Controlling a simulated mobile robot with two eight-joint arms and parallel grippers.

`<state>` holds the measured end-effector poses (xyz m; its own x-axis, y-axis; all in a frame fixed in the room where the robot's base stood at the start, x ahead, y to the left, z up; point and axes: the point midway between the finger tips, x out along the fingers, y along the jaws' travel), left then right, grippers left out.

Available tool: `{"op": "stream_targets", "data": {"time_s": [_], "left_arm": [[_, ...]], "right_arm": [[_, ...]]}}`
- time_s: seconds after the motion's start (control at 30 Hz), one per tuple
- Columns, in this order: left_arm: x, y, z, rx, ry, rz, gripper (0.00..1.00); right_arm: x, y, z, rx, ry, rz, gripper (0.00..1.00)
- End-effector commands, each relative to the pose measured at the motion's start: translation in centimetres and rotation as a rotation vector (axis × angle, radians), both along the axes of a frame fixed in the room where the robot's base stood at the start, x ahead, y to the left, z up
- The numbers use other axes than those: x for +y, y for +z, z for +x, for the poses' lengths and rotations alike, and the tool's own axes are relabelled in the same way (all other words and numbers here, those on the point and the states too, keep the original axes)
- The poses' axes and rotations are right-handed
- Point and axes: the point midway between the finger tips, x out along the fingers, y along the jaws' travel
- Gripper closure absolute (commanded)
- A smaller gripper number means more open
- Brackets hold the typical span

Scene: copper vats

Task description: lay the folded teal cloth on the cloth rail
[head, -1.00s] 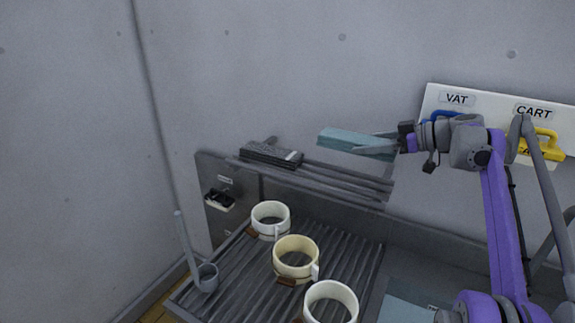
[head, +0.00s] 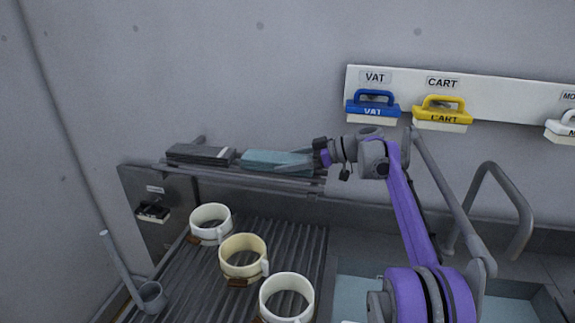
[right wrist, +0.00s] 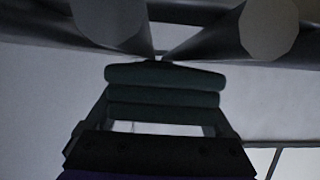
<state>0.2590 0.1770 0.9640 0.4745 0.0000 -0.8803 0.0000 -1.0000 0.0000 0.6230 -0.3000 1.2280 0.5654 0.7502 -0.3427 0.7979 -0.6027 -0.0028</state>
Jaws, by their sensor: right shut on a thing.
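The folded teal cloth (head: 268,160) lies level along the cloth rail (head: 250,182), just right of a folded dark cloth (head: 200,154). My right gripper (head: 292,166) is shut on its right part. In the right wrist view the cloth's folded layers (right wrist: 163,98) show between the fingers, with rail bars (right wrist: 110,22) close by. The cloth is at the height of the bars; whether it rests on them or hangs just above I cannot tell. My left gripper is not in view.
Below the rail, a ribbed drainer (head: 205,270) holds a white mug (head: 210,223), a cream mug (head: 243,257) and another mug (head: 287,298). A ladle (head: 152,297) stands at left. Blue (head: 373,108) and yellow (head: 441,112) brushes hang on the wall board.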

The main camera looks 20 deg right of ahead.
Motion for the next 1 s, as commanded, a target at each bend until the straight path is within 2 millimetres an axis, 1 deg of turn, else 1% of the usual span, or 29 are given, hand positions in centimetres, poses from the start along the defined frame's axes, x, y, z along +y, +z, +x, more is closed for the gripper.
{"op": "stream_targets", "data": {"time_s": [0.03, 0.33, 0.37, 0.4, 0.43, 0.73, 0.87, 1.0], "left_arm": [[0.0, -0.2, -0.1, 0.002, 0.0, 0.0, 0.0], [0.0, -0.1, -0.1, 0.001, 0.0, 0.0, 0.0], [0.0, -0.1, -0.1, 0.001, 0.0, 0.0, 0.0], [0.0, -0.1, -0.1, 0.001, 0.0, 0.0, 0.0], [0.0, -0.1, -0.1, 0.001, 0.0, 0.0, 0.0], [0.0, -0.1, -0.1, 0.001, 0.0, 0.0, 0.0], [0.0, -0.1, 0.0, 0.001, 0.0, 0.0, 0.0], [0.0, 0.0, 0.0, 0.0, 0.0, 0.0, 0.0]], "right_arm": [[0.0, -0.5, 0.0, 0.0, 0.0, 0.001, 0.98], [0.0, -0.6, 0.0, -0.001, 0.0, 0.001, 0.98], [0.0, -0.7, 0.0, 0.0, 0.0, 0.0, 0.11], [0.0, -0.6, 0.0, 0.0, 0.0, 0.0, 0.04], [0.0, -0.6, 0.0, 0.0, 0.0, 0.0, 0.0], [-0.1, -0.3, -0.1, 0.0, -0.001, 0.0, 0.0], [-1.5, 0.2, -1.0, 0.0, -0.004, 0.0, 0.0], [-3.7, 1.2, -2.7, 0.0, -0.004, 0.0, 0.0]]}}
